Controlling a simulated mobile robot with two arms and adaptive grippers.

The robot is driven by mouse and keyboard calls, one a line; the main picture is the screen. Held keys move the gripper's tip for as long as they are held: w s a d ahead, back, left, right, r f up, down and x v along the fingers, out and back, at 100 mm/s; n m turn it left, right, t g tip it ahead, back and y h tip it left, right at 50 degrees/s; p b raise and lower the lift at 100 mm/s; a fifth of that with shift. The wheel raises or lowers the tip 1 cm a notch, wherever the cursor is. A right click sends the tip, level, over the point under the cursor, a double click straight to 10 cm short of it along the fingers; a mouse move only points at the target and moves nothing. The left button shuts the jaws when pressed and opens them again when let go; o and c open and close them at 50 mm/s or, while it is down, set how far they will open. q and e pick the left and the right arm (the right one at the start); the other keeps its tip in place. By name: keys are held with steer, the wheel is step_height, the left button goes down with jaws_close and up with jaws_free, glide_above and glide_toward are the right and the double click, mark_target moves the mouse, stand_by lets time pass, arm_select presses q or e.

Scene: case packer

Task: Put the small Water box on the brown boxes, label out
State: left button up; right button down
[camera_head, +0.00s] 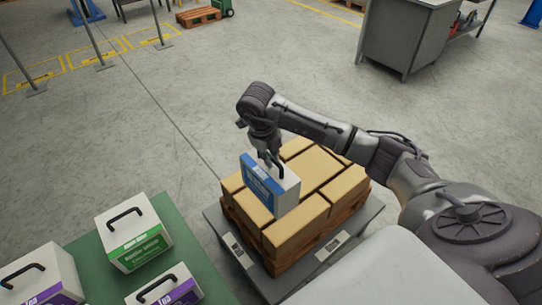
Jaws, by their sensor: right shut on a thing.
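The small Water box (264,186) is white with a blue label, whose text is too small to read surely. My right gripper (268,158) is shut on its black top handle and holds it upright. The box is over the left part of the brown boxes (298,226), with its label facing the lower left of the picture. I cannot tell whether its bottom touches them. The brown boxes form a flat layer on a wooden pallet (284,264); the held box and my right arm hide part of them. My left gripper is not in view.
A green table (182,232) at lower left holds a green-labelled box (135,238), a purple-labelled box (45,275) and a Tea box (166,290). The pallet stands on a grey platform (345,235). A grey cabinet (400,40) stands at back right. Open floor lies behind the pallet.

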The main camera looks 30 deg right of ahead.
step_height(320, 180, down, 19)
steer(key=b, duration=1.5)
stand_by(0.7)
steer(key=shift+f, duration=0.3)
stand_by(0.5)
steer(key=c, duration=1.1)
jaws_free()
